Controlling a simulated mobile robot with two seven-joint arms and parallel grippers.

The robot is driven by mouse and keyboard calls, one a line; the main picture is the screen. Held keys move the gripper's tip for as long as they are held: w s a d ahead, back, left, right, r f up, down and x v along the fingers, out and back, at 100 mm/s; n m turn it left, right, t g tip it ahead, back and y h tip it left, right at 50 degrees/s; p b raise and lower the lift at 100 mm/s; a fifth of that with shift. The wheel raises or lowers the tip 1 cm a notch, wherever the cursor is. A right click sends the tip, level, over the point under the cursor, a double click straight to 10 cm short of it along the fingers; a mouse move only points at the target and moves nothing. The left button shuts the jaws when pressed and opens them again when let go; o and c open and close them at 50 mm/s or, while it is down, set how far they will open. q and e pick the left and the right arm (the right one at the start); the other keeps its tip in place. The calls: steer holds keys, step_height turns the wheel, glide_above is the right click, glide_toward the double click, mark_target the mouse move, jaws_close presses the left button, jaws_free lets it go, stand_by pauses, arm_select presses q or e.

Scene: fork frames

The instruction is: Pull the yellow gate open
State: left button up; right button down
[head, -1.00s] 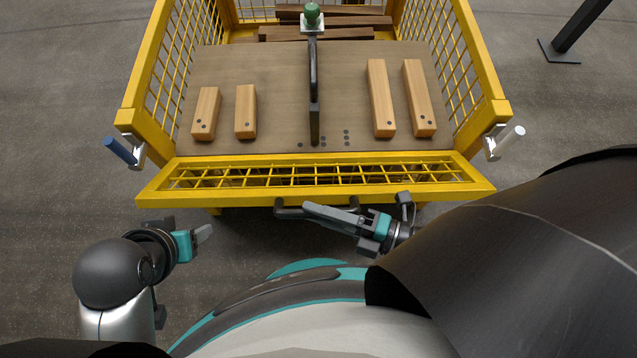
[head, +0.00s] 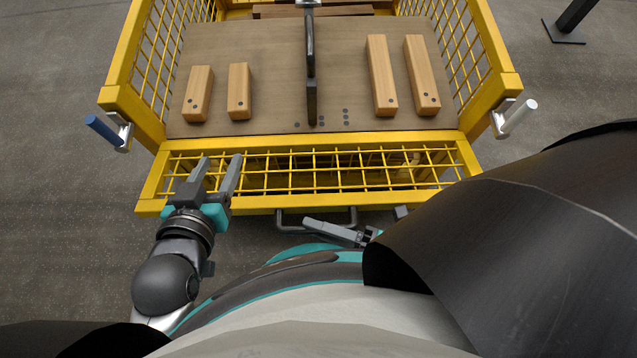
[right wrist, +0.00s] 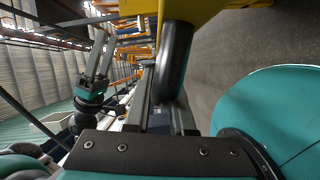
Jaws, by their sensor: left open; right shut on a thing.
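The yellow gate (head: 350,207) is the mesh front panel of the yellow cage, leaning outward at the bottom of the head view. Its dark bar handle (head: 290,228) hangs on the near edge; it also shows large in the right wrist view (right wrist: 176,65). My right gripper (head: 312,224) is shut on the handle, with its arm partly hiding it. My left gripper (head: 218,162) is open and empty, over the left part of the gate mesh; whether it touches cannot be told. It also shows in the right wrist view (right wrist: 97,50).
A blue lever (head: 103,130) sits at the cage's left front post and a white lever (head: 522,116) at the right one. Several wooden blocks (head: 381,78) lie on the brown board (head: 275,90) behind the gate. A dark post (head: 566,30) stands far right. Grey floor is open at left.

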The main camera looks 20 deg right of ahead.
arm_select(q)
steer(key=shift+d, duration=0.2)
arm_select(e)
steer(key=shift+f, duration=0.2)
steer(key=c, duration=0.8)
jaws_free()
steer(key=shift+o, duration=0.2)
steer(key=shift+s, duration=0.1)
arm_select(q)
steer(key=s+a+g+y+p, duration=0.2)
steer(key=s+a+g, duration=0.1)
steer(key=a+g, duration=0.1)
steer(key=shift+a+f+y+p, duration=0.3)
steer(key=shift+a, duration=0.4)
arm_select(e)
steer(key=v, duration=1.5)
steer(key=shift+d, duration=0.1)
